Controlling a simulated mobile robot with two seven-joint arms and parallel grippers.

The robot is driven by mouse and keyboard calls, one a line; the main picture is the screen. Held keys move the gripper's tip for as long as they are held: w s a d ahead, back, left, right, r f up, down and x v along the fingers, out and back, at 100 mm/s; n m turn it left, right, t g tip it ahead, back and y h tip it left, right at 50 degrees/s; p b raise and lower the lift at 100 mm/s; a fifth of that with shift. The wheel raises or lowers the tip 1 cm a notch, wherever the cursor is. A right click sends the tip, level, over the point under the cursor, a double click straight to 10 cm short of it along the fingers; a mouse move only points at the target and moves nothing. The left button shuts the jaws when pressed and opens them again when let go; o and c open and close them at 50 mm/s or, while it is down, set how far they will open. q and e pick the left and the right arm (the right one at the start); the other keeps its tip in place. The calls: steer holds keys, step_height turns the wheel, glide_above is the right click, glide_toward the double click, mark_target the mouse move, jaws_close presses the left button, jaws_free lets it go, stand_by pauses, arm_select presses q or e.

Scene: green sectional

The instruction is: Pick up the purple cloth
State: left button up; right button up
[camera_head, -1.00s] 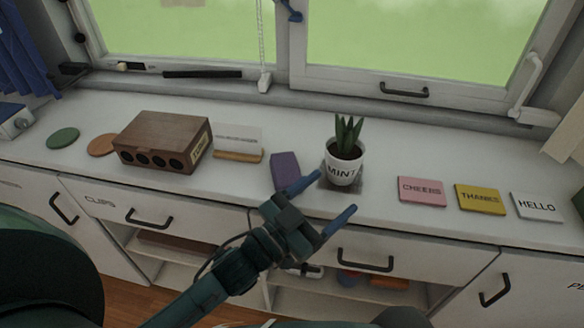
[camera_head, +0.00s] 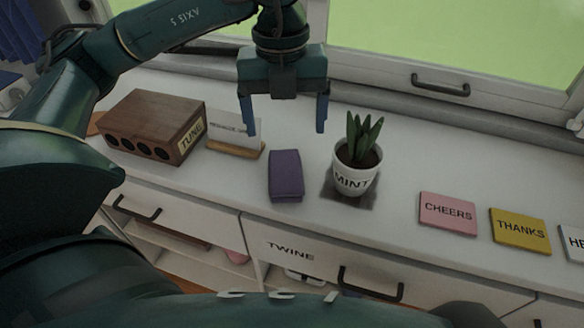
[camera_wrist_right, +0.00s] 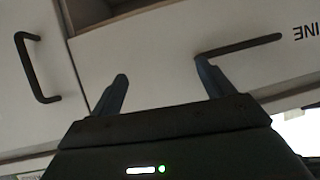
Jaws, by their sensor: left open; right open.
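The purple cloth (camera_head: 286,176) lies folded on the white counter, between a card holder and a potted plant in the head view. My left gripper (camera_head: 286,130) is open and empty, pointing down above and slightly behind the cloth, with its two blue fingers apart. It does not touch the cloth. My right gripper (camera_wrist_right: 162,92) is open and empty in the right wrist view, in front of the white drawer and cabinet fronts. The cloth is not in the right wrist view.
The MINT plant pot (camera_head: 355,172) stands just right of the cloth on a dark square. The card holder (camera_head: 235,146) and brown TUNE box (camera_head: 154,127) are to the left. Pink CHEERS (camera_head: 447,213) and yellow THANKS (camera_head: 520,232) tiles lie right. A window is behind.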

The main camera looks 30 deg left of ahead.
arm_select(q)
glide_above(286, 170)
steer(key=shift+y, duration=0.3)
steer(key=f, duration=0.7)
steer(key=shift+s+a, duration=0.15)
steer(key=shift+s, duration=0.15)
steer(key=shift+w+f+p, duration=0.15)
steer(key=shift+f+p, duration=0.05)
steer(key=shift+f, duration=1.25)
steer(key=shift+w+f+p, duration=0.15)
steer(key=shift+f+p, duration=0.05)
steer(key=shift+f, duration=1.2)
steer(key=shift+c, duration=0.6)
steer(key=c, duration=0.9)
steer(key=shift+r, duration=0.1)
steer(key=shift+c, duration=0.2)
